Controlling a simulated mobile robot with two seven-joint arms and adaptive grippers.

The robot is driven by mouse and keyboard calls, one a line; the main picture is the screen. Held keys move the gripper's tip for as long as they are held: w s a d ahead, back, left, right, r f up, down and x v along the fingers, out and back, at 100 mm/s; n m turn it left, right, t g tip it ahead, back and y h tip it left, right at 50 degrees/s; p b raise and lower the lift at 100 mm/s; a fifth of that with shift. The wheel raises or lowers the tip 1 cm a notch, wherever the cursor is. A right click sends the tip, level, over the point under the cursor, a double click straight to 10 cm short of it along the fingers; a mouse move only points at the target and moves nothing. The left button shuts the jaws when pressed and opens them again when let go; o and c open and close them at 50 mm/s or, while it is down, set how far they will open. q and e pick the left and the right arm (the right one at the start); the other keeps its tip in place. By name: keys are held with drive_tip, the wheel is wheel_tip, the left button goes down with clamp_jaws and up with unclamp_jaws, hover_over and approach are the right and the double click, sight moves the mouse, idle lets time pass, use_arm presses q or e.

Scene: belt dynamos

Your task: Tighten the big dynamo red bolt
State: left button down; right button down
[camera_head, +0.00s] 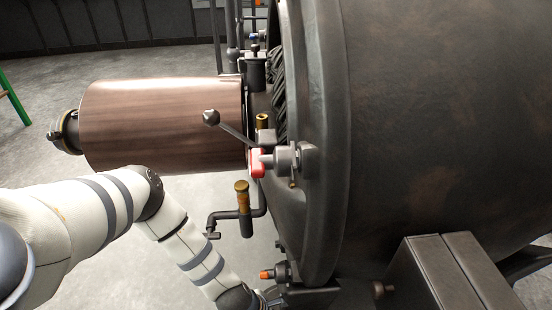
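The big dynamo (430,120) is a large dark metal drum that fills the right half of the head view. A small red part (257,163), which looks like the red bolt, sits at its left side beside a grey metal fitting (290,160). A lever with a dark ball knob (211,117) reaches up and left from there. My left arm comes in from the left and bends down to the bottom edge, below and left of the red part. Its gripper is cut off by the frame edge. My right gripper does not show.
A copper-brown cylinder (160,125) juts left from the dynamo above my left arm. A brass-handled valve (243,197) and an orange-tipped knob (266,274) stick out below the red part. A dark metal box (445,275) stands at the lower right. Bare floor shows at left.

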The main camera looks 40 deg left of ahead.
use_arm(q)
drive_tip(key=shift+s, duration=0.2)
idle(0.3)
drive_tip(key=c, duration=1.6)
unclamp_jaws()
drive_tip(key=shift+o, duration=0.2)
drive_tip(key=shift+w, duration=0.1)
drive_tip(key=shift+a+r, duration=0.15)
drive_tip(key=shift+r, duration=0.2)
drive_tip(key=v, duration=0.4)
drive_tip(key=shift+a+r, duration=0.1)
drive_tip(key=shift+r, duration=0.1)
drive_tip(key=s+a, duration=0.5)
drive_tip(key=s, duration=0.5)
drive_tip(key=shift+s+a, duration=0.35)
drive_tip(key=shift+a, duration=0.05)
drive_tip(key=shift+f, duration=0.1)
